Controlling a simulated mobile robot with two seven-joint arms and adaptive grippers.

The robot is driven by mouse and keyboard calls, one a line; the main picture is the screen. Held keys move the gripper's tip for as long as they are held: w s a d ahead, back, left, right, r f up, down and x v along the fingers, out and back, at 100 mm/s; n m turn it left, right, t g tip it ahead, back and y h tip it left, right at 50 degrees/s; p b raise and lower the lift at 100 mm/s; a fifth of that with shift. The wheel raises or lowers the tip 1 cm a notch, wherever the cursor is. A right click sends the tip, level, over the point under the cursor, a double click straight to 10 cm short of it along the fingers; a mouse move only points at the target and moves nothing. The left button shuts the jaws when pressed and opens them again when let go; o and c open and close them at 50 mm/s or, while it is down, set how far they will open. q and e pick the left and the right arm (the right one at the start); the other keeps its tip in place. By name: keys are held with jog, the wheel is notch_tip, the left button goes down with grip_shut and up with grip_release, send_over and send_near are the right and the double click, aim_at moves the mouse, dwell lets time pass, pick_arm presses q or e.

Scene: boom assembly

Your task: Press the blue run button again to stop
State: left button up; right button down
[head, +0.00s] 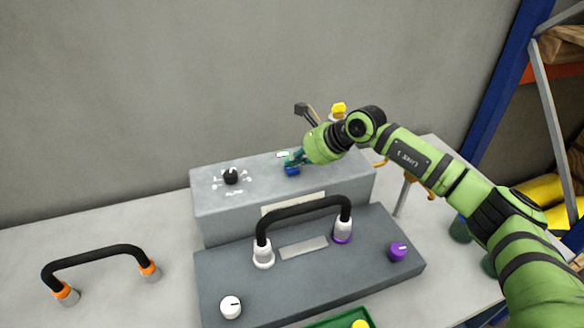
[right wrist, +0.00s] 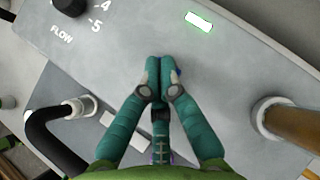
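The blue run button (head: 292,171) is on top of the grey control box (head: 215,208). My right gripper (head: 293,160) is at the button, its teal fingers over it from behind. In the right wrist view my right gripper's (right wrist: 161,70) fingers are pressed together with nothing between them. Only a sliver of blue shows beside the tips there, so I cannot tell whether they touch the button or how far down it is. A small indicator (right wrist: 199,22) behind the fingers is lit whitish green. My left gripper is not in view.
A black FLOW knob (head: 231,176) is left of the button. A black handle (head: 305,207) stands on the dark panel in front, with a white knob (head: 230,307) and a purple knob (head: 398,251). Another black handle (head: 98,253) is on the table at left.

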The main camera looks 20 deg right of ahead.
aim_at(295, 168)
jog(key=shift+f+b, duration=0.3)
jog(key=shift+f, duration=0.05)
dwell(0.5)
jog(key=shift+r+p, duration=0.45)
jog(key=shift+r, duration=0.5)
jog(key=shift+r+p, duration=1.25)
jog(key=shift+r, duration=1.3)
jog(key=shift+f, duration=0.1)
